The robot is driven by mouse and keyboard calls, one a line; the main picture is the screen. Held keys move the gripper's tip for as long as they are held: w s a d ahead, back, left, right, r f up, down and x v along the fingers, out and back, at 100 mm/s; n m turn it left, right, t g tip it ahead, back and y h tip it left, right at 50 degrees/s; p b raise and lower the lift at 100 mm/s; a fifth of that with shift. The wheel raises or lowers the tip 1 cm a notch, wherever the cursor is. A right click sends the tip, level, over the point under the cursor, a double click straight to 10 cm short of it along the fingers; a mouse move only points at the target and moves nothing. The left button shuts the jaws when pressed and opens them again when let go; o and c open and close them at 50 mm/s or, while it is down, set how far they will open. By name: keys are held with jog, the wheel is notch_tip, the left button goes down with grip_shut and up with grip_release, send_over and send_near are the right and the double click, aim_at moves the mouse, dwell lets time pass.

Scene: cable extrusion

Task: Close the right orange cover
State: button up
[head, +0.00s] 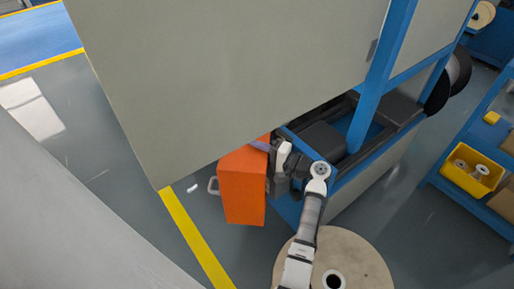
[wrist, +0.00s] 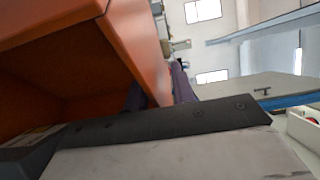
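The orange cover (head: 243,187) is a box-like part with a grey handle (head: 213,186) on its left side. It stands out from the lower front of the machine. My gripper (head: 262,147) is at its top edge, partly hidden by the large grey panel. In the wrist view the cover (wrist: 140,35) fills the upper left, with its hollow inside facing the camera. Two dark purple fingers of my gripper (wrist: 158,92) show on either side of the cover's edge. I cannot tell whether they press on it.
A large grey panel (head: 230,70) hangs over the cover. A blue machine frame (head: 375,85) is on the right. A wooden reel (head: 350,262) stands below my arm. A yellow bin (head: 470,172) sits on a blue shelf at right. Floor left of the cover is mostly clear.

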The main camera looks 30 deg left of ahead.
jog(key=shift+a, duration=0.15)
grip_shut()
dwell(1.4)
